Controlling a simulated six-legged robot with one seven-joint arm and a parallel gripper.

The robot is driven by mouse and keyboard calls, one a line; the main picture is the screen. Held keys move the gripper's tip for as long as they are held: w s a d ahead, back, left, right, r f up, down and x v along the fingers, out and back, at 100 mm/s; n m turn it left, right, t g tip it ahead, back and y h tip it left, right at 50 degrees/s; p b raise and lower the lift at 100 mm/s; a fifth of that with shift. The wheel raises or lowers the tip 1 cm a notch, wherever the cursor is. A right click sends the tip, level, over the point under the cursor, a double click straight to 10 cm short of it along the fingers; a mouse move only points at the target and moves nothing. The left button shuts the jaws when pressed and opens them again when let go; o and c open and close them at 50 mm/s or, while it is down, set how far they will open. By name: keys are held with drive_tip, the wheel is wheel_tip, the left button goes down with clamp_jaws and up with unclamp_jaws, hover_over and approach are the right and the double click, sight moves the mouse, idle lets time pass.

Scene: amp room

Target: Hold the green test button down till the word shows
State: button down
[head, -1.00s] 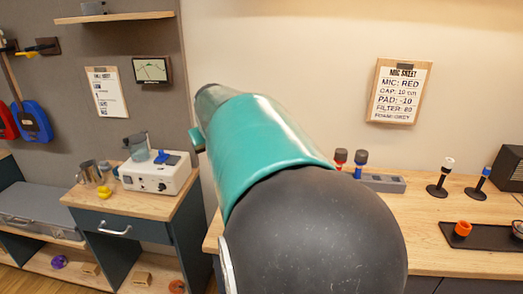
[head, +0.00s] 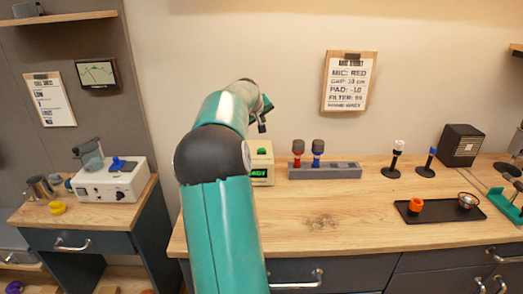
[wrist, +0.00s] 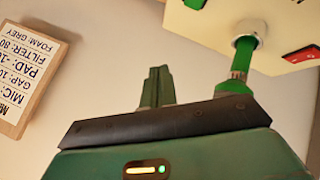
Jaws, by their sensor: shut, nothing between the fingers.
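A cream box (head: 260,158) stands on the wooden counter, partly hidden behind my arm. Its dark display (head: 259,172) shows lit green letters; the left part is covered and I cannot read the whole word. My gripper (wrist: 158,73) is shut and empty in the wrist view. In the head view it is above the box, partly hidden by my arm. The box also fills the upper right of the wrist view, with a red switch (wrist: 301,54). A green post (wrist: 244,48) with a pale band meets its face; I cannot tell whether this is the test button or whether my gripper touches it.
A grey holder (head: 325,171) with red and blue microphones stands right of the box. Two stands, a black tray (head: 440,212) and a dark speaker (head: 460,145) are further right. A notice (head: 349,82) hangs behind. The counter front is clear.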

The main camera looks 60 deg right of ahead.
sight(261, 151)
drive_tip(key=shift+f, duration=4.45)
drive_tip(key=shift+f, duration=0.4)
drive_tip(key=shift+f, duration=0.5)
idle(2.6)
